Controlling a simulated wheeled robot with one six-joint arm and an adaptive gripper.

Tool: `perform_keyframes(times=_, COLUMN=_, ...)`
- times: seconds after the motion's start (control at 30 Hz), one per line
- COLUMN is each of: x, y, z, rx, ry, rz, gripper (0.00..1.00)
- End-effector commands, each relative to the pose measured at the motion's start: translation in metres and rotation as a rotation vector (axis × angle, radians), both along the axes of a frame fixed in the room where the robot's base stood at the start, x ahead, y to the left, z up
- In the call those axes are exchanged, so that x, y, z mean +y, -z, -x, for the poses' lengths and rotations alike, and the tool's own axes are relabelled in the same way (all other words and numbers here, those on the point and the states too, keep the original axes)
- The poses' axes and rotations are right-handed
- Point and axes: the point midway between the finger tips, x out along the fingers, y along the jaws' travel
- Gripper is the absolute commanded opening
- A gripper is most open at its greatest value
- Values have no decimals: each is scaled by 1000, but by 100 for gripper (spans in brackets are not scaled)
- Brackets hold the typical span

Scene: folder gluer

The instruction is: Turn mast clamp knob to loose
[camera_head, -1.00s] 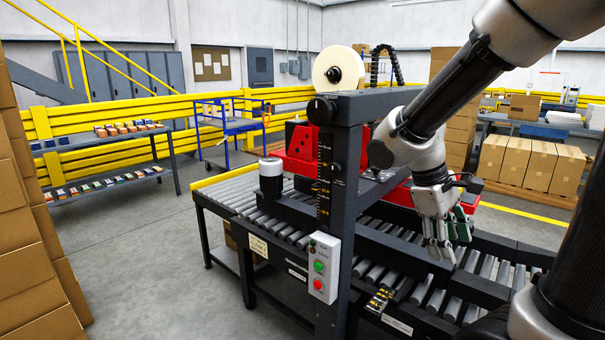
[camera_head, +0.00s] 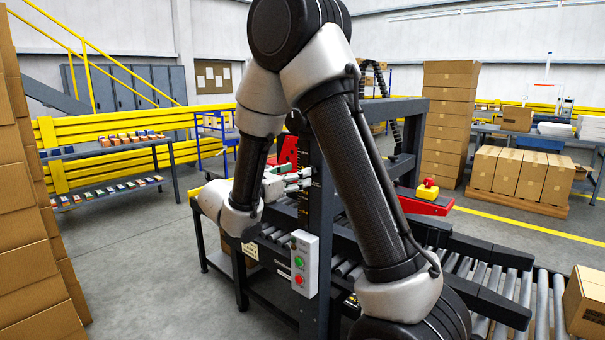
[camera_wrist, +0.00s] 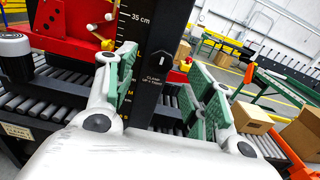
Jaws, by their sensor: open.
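The mast clamp knob (camera_wrist: 158,62) is a dark round knob with a white pointer line, set on the black mast (camera_wrist: 145,35) above a small clamp label (camera_wrist: 154,84) in the wrist view. Its pointer looks roughly upright along the mast. My gripper (camera_wrist: 162,80) is open, its green-padded fingers on either side of the mast's face, with the knob beyond and between them. Nothing is held, and I cannot tell that it touches the knob. In the head view my gripper (camera_head: 294,181) is beside the mast (camera_head: 321,205); I cannot make out the knob there.
The mast carries a control box (camera_head: 303,262) with green and red buttons low down. Roller conveyors (camera_head: 540,300) run to the right, with a carton (camera_head: 588,302) on them. A red part (camera_wrist: 75,25) is left of the mast in the wrist view. Floor at left is clear.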

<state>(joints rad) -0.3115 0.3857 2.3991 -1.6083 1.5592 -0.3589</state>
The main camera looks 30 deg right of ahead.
Motion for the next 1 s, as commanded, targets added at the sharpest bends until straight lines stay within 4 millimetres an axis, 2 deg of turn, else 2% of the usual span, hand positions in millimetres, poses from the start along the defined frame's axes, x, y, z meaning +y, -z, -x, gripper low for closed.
perform_keyframes(times=0.1, x=-22, y=0, z=-6, rx=-1, ry=6, rz=-1, gripper=53)
perform_keyframes(times=0.3, x=-45, y=0, z=-15, rx=-2, ry=4, rz=-2, gripper=53)
perform_keyframes(times=0.63, x=-50, y=0, z=-18, rx=-1, ry=2, rz=-3, gripper=53)
perform_keyframes(times=0.67, x=-50, y=0, z=-18, rx=-1, ry=2, rz=-3, gripper=51)
perform_keyframes(times=0.9, x=-50, y=0, z=-18, rx=-1, ry=2, rz=-3, gripper=9)
perform_keyframes(times=1.0, x=-50, y=0, z=-18, rx=-1, ry=2, rz=-3, gripper=9)
